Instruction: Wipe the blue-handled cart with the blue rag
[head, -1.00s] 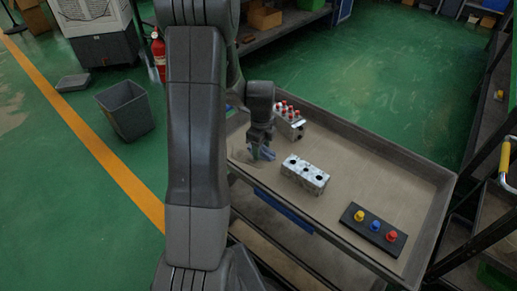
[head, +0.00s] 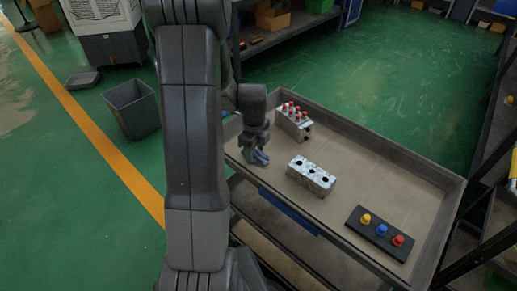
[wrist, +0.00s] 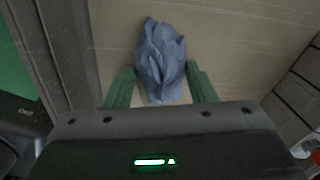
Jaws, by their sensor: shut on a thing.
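The blue rag (wrist: 160,55) is crumpled between the green fingers of my gripper (wrist: 161,84) in the wrist view. In the head view, my gripper (head: 256,153) is low over the left part of the cart's top tray, with the rag (head: 259,157) at its tips. The rag is at or just above the tray surface; I cannot tell if it presses on it. The cart (head: 395,225) has a grey rim, a beige top and a blue strip along its near side. Its left end is partly hidden by my arm.
On the tray are a valve block with red caps (head: 293,121), a bare block with dark holes (head: 311,176) and a black plate with yellow, blue and red knobs (head: 379,232). A grey bin (head: 132,107) stands on the floor at left. A yellow handle (head: 499,168) is at far right.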

